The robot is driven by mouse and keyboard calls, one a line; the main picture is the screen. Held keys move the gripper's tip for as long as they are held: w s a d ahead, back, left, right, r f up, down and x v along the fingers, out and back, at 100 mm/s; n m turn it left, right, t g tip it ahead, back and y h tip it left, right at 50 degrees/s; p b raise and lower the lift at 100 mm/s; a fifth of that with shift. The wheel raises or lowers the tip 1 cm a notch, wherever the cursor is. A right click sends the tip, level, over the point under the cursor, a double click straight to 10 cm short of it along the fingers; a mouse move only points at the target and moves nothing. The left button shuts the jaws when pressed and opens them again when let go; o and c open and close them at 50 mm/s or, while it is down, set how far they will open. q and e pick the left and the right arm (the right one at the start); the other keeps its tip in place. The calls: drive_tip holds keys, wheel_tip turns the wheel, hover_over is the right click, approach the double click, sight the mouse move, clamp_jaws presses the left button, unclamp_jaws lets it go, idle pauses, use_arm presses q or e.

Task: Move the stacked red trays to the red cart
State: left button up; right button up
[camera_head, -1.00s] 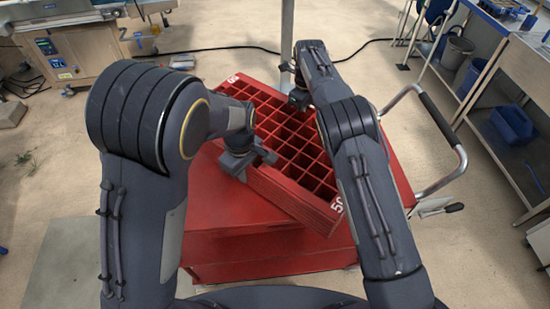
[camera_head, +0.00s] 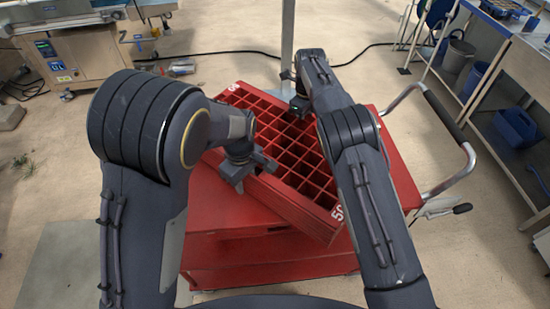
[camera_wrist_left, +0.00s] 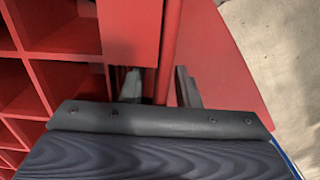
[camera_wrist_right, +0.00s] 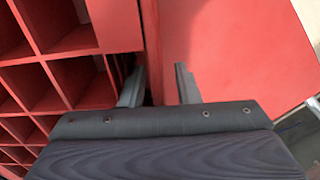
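The stacked red trays (camera_head: 308,212), with square cells and white "50" labels, lie diagonally over the top of the red cart (camera_head: 215,205). I cannot tell whether the stack rests flat on it. My left gripper (camera_head: 248,170) is at the near left long side of the stack; in the left wrist view its fingers (camera_wrist_left: 160,88) stand on either side of the tray wall (camera_wrist_left: 125,30). My right gripper (camera_head: 298,103) is at the far side, partly hidden by its arm; its fingers (camera_wrist_right: 160,88) straddle the wall (camera_wrist_right: 115,20), the outer one apart from it.
The cart's handle (camera_head: 468,170) sticks out at the right. A metal post (camera_head: 287,45) stands behind the cart. Workbenches with a blue bin (camera_head: 513,127) are at the right, and a machine (camera_head: 75,55) is at the back left. Cables cross the floor.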

use_arm(q)
drive_tip(key=shift+r, duration=0.1)
wheel_tip(320, 180, up, 8)
drive_tip(key=shift+f, duration=0.2)
use_arm(e)
drive_tip(key=shift+a, duration=0.1)
use_arm(q)
drive_tip(key=shift+r, duration=0.1)
use_arm(e)
wheel_tip(320, 180, up, 11)
drive_tip(key=shift+f, duration=0.15)
drive_tip(key=shift+r, duration=0.65)
